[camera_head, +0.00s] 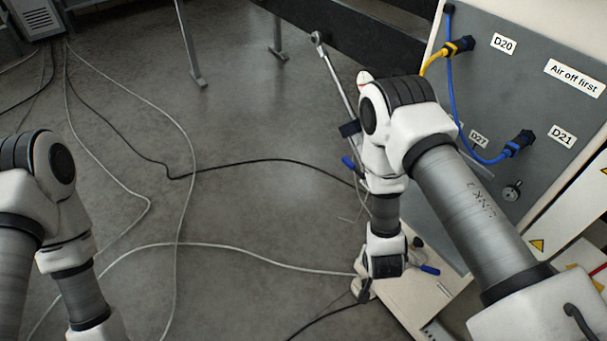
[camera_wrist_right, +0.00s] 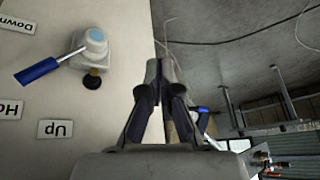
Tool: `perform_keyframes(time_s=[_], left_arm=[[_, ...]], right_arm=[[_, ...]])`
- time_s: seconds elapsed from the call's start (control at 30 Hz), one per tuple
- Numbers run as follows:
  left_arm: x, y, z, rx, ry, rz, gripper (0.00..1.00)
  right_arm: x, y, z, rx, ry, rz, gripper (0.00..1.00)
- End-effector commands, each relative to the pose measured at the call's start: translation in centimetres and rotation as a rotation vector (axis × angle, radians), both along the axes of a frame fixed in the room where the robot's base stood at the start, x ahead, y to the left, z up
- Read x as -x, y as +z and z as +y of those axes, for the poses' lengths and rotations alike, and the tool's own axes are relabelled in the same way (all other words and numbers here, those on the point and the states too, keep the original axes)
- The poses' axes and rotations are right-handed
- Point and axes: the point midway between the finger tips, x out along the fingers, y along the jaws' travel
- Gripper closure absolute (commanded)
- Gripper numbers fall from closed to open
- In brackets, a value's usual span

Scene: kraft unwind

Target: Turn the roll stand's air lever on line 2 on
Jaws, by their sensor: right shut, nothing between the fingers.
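A lever with a blue handle (camera_wrist_right: 38,70) and a silver stem sticks out from a white valve body (camera_wrist_right: 95,42) on a pale panel in the right wrist view. In the head view its blue handle (camera_head: 429,269) shows just right of my right gripper (camera_head: 365,291). My right gripper (camera_wrist_right: 160,75) is shut and empty, pointing past the panel's edge, apart from the lever. No line number is readable beside it. Of my left arm, only links show at the lower left of the head view; its gripper is out of frame.
Labels "Up" (camera_wrist_right: 55,128) and "Down" (camera_wrist_right: 17,25) sit near the lever, with a black knob (camera_wrist_right: 92,80) beside the valve. A grey panel (camera_head: 520,90) with blue and yellow cables stands at right. A long metal bar (camera_head: 338,85) leans behind my right arm. Cables cross the floor.

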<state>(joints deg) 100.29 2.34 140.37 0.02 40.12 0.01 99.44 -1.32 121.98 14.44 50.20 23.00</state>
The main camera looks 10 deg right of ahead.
Motion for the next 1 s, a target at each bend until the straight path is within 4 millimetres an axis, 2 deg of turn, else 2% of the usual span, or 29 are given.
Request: perform_keyframes(time_s=[0.03,0.1,0.3,0.5,0.6,0.73,0.87,1.0], left_arm=[[0.0,-4.3,0.0,0.0,-0.001,0.001,0.51],[0.1,-7.1,0.0,0.0,-0.001,0.001,0.51],[0.0,-14.9,0.0,0.0,0.001,0.0,0.51],[0.0,-22.7,-0.1,0.0,0.001,-0.001,0.51],[0.0,-26.7,-0.1,0.0,0.002,-0.001,0.51],[0.0,-31.7,-0.1,0.0,0.002,-0.002,0.51],[0.0,-36.8,-0.1,0.0,0.003,-0.002,0.51],[0.1,-42.2,-0.1,0.0,0.003,-0.002,0.51]], right_arm=[[-3.1,-4.0,-0.3,-0.009,-0.078,-0.098,1.0],[-7.4,-5.8,-0.7,-0.036,-0.201,-0.247,1.0],[-18.0,-8.9,-1.4,-0.191,-0.526,-0.685,1.0],[-25.8,-9.9,-1.2,-0.451,-0.801,-1.12,1.0],[-28.5,-10.1,-0.9,-0.617,-0.92,-1.33,1.0],[-30.9,-10.4,-0.3,-0.865,-1.054,-1.59,1.0],[-32.1,-10.9,0.5,-1.146,-1.164,-1.832,1.0],[-32.3,-11.9,1.6,-1.478,-1.251,-2.068,1.0]])
